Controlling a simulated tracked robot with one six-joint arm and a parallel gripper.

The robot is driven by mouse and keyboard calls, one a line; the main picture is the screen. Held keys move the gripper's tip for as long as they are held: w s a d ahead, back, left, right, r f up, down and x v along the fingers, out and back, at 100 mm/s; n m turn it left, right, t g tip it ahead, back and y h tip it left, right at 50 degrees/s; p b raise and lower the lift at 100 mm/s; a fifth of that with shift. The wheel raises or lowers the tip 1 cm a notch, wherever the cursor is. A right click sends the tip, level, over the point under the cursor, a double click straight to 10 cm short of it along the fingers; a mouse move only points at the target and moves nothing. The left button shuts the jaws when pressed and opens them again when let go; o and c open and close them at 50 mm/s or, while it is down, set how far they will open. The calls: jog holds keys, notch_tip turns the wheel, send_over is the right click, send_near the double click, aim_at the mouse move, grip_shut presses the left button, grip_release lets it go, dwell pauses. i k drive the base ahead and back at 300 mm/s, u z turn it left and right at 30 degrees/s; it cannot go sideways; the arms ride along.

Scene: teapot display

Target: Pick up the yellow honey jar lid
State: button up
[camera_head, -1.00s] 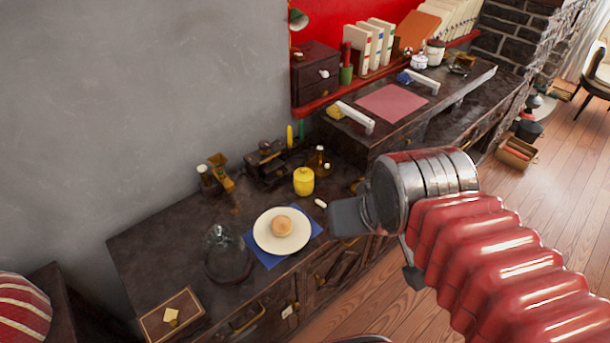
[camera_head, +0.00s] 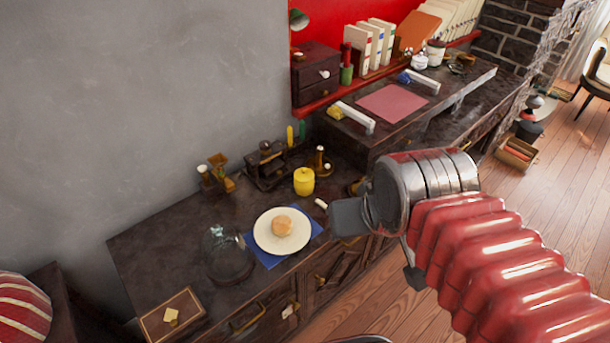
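The yellow honey jar (camera_head: 304,184) stands upright on the dark cabinet top. Its yellow lid (camera_head: 304,173) sits on top of it, with a small knob. My gripper (camera_head: 381,248) is to the right of the jar and apart from it, at the end of my red ribbed arm. Its two grey fingers are spread wide apart with nothing seen between them. The far side of the jar is hidden.
A white plate (camera_head: 262,236) with a bun (camera_head: 282,226) lies on a blue napkin (camera_head: 314,222) left of my gripper. A small white piece (camera_head: 321,203) lies beside the jar. A glass dome (camera_head: 228,258), a dark mechanical device (camera_head: 266,168) and small bottles stand around.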

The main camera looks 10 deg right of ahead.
aim_at(304, 173)
jog(key=u, duration=4.05)
jog(key=k, duration=1.3)
